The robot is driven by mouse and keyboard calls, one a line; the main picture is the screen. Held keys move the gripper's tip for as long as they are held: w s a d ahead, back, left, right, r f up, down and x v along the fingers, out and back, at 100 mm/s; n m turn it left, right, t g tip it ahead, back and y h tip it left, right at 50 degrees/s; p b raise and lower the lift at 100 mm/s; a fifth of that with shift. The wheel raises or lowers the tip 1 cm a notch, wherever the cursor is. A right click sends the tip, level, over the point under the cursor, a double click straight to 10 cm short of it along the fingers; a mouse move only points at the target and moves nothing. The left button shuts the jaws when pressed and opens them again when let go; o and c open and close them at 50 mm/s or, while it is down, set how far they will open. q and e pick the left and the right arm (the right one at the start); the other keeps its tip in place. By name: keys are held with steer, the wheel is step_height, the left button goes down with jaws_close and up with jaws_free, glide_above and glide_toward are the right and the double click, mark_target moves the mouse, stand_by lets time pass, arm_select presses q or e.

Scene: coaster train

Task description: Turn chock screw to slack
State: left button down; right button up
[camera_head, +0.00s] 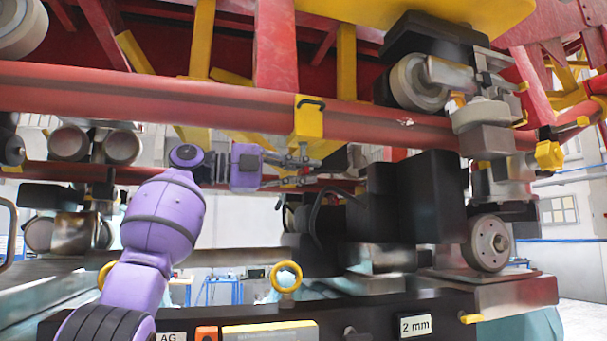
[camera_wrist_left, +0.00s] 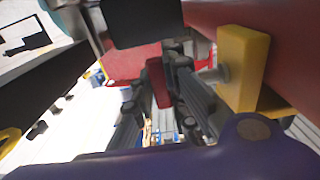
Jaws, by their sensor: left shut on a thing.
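A yellow chock block (camera_head: 309,118) with a black loop handle sits against the red rail in the head view. It also shows at the right in the left wrist view (camera_wrist_left: 243,68), with a grey screw stub (camera_wrist_left: 215,75) coming out of its side toward my fingers. My left gripper (camera_head: 308,168) is just below the block, its fingers pointing right and closed on a small part that I take to be the chock screw. My right gripper is out of view.
The red rail (camera_head: 200,100) runs close above my left arm. Black housings (camera_head: 430,200) and grey wheels (camera_head: 490,243) stand to the right of the gripper. A yellow ring (camera_head: 286,277) stands below on the dark beam, which bears a "2 mm" label (camera_head: 414,326).

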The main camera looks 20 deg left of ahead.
arm_select(q)
steer(key=c, duration=1.7)
jaws_free()
steer(key=v, duration=1.2)
steer(key=shift+f, duration=0.1)
